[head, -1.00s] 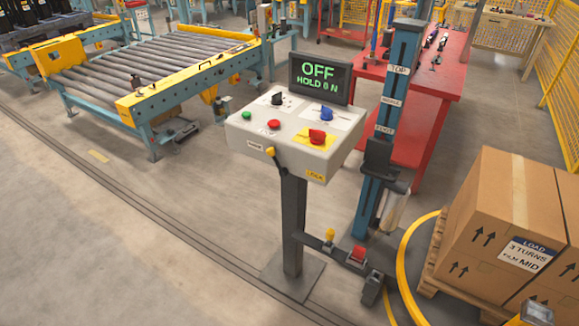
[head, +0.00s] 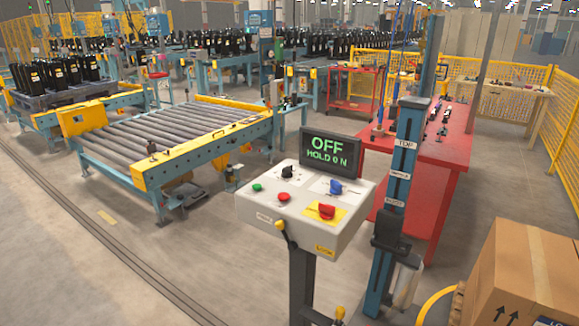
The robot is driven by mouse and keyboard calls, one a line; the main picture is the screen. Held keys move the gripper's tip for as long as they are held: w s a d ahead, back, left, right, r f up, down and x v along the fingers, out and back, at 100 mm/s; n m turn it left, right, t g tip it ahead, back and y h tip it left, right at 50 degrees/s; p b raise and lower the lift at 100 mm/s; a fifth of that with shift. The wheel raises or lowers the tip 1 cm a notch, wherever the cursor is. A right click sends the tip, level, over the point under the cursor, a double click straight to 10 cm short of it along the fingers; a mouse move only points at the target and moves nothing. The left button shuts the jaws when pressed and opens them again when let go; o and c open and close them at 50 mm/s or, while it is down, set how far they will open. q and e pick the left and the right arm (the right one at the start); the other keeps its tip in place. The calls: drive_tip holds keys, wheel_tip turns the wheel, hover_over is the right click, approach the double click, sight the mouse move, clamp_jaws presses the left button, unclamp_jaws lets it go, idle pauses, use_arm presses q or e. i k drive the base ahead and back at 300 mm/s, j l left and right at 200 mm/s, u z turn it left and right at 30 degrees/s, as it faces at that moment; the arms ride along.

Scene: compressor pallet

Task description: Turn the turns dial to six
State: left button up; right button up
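The grey control box (head: 262,213) stands on a dark post in the middle of the head view. Its sloped top bears a black knob (head: 288,172), a blue knob (head: 336,187) and a red knob (head: 326,211) on a yellow plate. The print around the knobs is too small to read, so I cannot tell which is the turns dial or where it points. A green button (head: 257,188) and a red button (head: 283,197) sit at the left. The display (head: 330,152) reads OFF, HOLD 0 N. Neither gripper is in view.
A blue mast (head: 400,205) with labels stands right of the box. Cardboard boxes (head: 525,275) are at the lower right, beside a yellow ring (head: 437,300). A roller conveyor (head: 175,140) is at the left, a red table (head: 445,150) behind the mast. The floor at lower left is clear.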

sight(287, 172)
drive_tip(key=i+j+z, duration=0.15)
drive_tip(key=j, duration=0.15)
drive_tip(key=i+j+z, duration=0.3)
drive_tip(key=j, duration=0.25)
drive_tip(key=j+z, duration=0.15)
drive_tip(key=j, duration=0.2)
drive_tip(key=i, duration=0.05)
